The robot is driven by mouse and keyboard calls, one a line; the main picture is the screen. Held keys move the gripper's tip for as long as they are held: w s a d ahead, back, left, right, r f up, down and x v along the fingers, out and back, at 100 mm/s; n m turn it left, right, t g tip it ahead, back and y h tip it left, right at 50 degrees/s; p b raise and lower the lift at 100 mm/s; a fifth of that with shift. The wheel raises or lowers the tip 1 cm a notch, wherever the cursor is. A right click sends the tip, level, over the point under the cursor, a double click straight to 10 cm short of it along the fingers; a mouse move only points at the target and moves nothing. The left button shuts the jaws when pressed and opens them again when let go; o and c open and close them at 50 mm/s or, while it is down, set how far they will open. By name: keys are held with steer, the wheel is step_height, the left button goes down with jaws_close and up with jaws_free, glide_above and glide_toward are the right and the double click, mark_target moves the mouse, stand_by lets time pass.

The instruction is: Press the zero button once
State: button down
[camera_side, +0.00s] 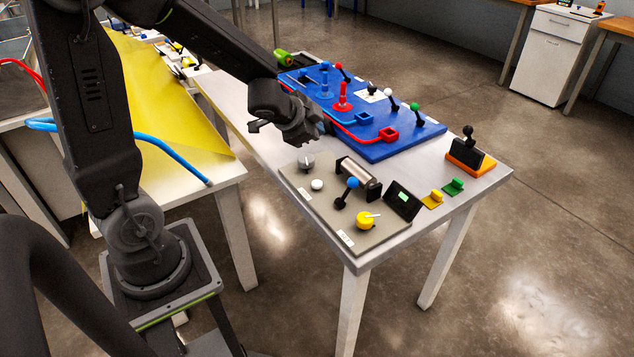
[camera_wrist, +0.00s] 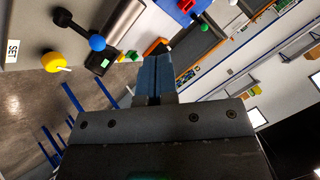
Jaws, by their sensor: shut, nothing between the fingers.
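A small white round button (camera_side: 316,185) sits on the grey control plate (camera_side: 375,236), with a white label beside it too small to read. It is the likely zero button. I cannot see it in the wrist view. My gripper (camera_side: 326,126) is in the air over the near edge of the blue panel, apart from the white button and beyond it. In the wrist view my gripper (camera_wrist: 157,62) has its blue fingers shut together, with nothing between them.
The plate also bears a grey knob (camera_side: 306,162), a blue-balled lever (camera_side: 352,183), a metal roller (camera_side: 358,178), a yellow knob (camera_side: 366,221) and a small display (camera_side: 403,200). The blue panel (camera_side: 395,148) with levers lies behind. A black joystick (camera_side: 466,150) stands at right.

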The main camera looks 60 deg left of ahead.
mark_target(318, 184)
steer(key=shift+w+a+f+m+h, duration=0.1)
steer(key=shift+w+f+m+h, duration=0.15)
steer(key=shift+f, duration=0.35)
steer(key=shift+w+a+f+m+h, duration=0.1)
steer(key=shift+w+f+m+h, duration=0.2)
steer(key=shift+f, duration=0.35)
steer(key=shift+w+a+f+m+h, duration=0.15)
steer(key=shift+f+m, duration=0.2)
steer(key=shift+f, duration=0.25)
steer(key=shift+s+d+f, duration=0.1)
steer(key=shift+d, duration=0.05)
steer(key=shift+f, duration=4.3)
steer(key=shift+f, duration=0.1)
steer(key=shift+f, duration=0.3)
steer(key=shift+f, duration=0.55)
steer(key=shift+r, duration=0.95)
steer(key=shift+r, duration=0.1)
